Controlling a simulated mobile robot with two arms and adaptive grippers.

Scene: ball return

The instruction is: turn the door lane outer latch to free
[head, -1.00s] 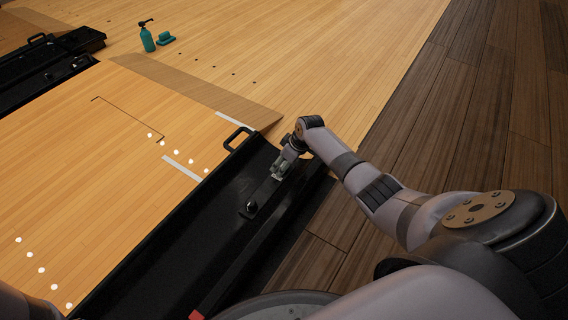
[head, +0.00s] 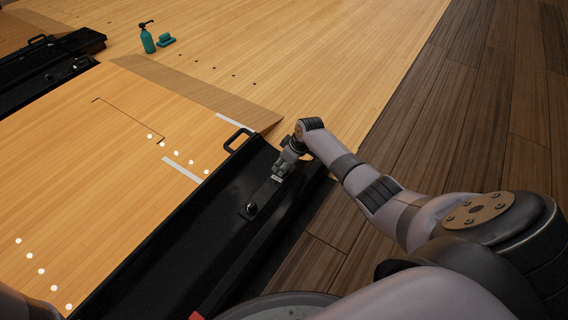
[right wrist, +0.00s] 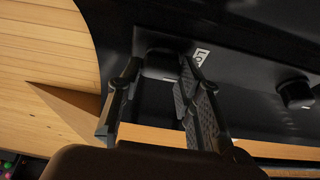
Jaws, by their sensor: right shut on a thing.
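The door lane outer latch is a dark knob (right wrist: 162,62) on a black plate by a small white label (right wrist: 201,57) in the right wrist view. My right gripper (right wrist: 155,95) is shut on this knob, with one finger on each side of it. In the head view the right gripper (head: 282,168) is down at the far end of the latch plate (head: 265,192) in the black gutter and hides the held knob. The label is too small to read surely. My left gripper is out of view.
A second dark knob (head: 251,208) stands at the plate's near end. A black handle (head: 237,138) rises at the gutter's far edge. A teal bottle (head: 147,38) and teal block (head: 165,40) stand far off. The wooden lane (head: 90,170) left of the gutter is clear.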

